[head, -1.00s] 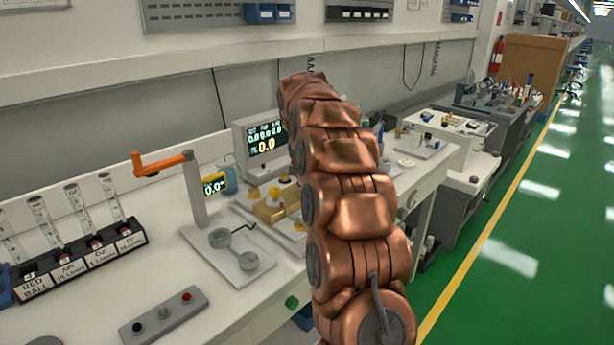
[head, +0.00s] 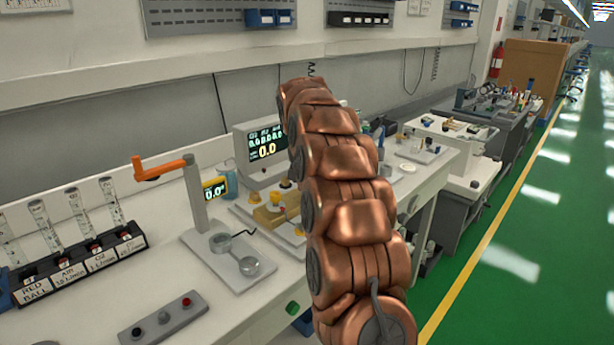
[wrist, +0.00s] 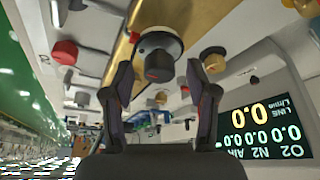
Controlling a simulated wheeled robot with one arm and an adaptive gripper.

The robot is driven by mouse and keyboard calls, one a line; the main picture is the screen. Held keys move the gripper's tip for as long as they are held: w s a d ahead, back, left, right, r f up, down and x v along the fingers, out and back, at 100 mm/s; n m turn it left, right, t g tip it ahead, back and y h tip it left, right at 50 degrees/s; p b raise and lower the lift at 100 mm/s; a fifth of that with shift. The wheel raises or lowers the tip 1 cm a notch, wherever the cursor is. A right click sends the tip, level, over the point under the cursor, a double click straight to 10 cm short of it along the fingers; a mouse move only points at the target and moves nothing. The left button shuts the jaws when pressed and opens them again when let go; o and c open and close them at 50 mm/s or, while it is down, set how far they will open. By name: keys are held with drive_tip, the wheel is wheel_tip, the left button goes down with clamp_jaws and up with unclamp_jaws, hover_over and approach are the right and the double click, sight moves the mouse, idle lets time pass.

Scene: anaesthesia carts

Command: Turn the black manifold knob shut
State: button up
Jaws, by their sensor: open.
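The black knob (wrist: 159,63) shows in the wrist view with a pale collar behind it. It is mounted on the brass manifold (wrist: 122,52). My gripper (wrist: 159,72) is open, with one dark finger on each side of the knob. A gap shows between the knob and each finger, and I cannot tell how deep the knob sits between them. In the head view the brass manifold (head: 268,216) stands on the bench, partly behind my copper arm. My gripper and the black knob are hidden there.
A monitor (head: 262,146) stands behind the manifold. A post with an orange crank (head: 163,167) and a flowmeter rack (head: 85,262) are to the left. The green floor is clear at right.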

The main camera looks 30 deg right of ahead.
drive_tip(key=v, duration=1.2)
idle(0.6)
drive_tip(key=s+a+f+n+g+y, duration=0.1)
drive_tip(key=s+a+f+n, duration=0.2)
drive_tip(key=s+a, duration=0.6)
drive_tip(key=s+a+f+n+g+y, duration=0.15)
drive_tip(key=s+a+f, duration=0.4)
drive_tip(key=s, duration=0.65)
drive_tip(key=s+a+f+n+g, duration=0.25)
drive_tip(key=s+a+f, duration=0.3)
drive_tip(key=s, duration=0.65)
drive_tip(key=s+a+f+n+g+y, duration=0.15)
drive_tip(key=s+a+f, duration=0.35)
drive_tip(key=s, duration=0.7)
wheel_tip(320, 180, up, 12)
drive_tip(key=t+p, duration=0.1)
drive_tip(key=p, duration=1.1)
drive_tip(key=shift+w+d+h, duration=0.3)
drive_tip(key=shift+w+h, duration=0.1)
drive_tip(key=shift+f+n+t, duration=0.1)
drive_tip(key=shift+n+t, duration=0.15)
